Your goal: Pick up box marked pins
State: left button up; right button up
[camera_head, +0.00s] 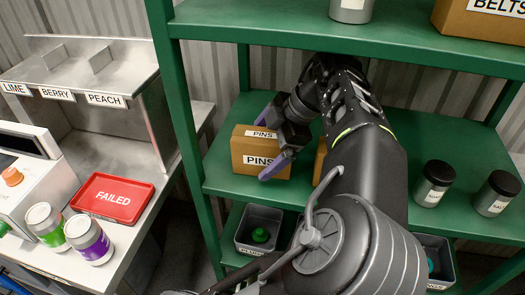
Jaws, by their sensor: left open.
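The cardboard box marked PINS (247,151) sits on the middle green shelf, toward its left end. It carries a PINS label on its front and another on its top. My left gripper (262,150) is open at the box, with one purple finger by the top rear and the other by the front right of the box. I cannot tell whether the fingers touch it. My left arm hides the shelf to the right of the box. My right gripper is out of view.
Another cardboard box (320,160) is mostly hidden behind my arm. Two dark canisters (433,183) stand right on the shelf (405,147). Grey bins (259,229) sit below. A bench with a red FAILED tray (112,197) and two cans is at left.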

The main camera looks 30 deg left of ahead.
pick_arm(q)
jog(key=shift+c, duration=0.6)
jog(key=c, duration=1.7)
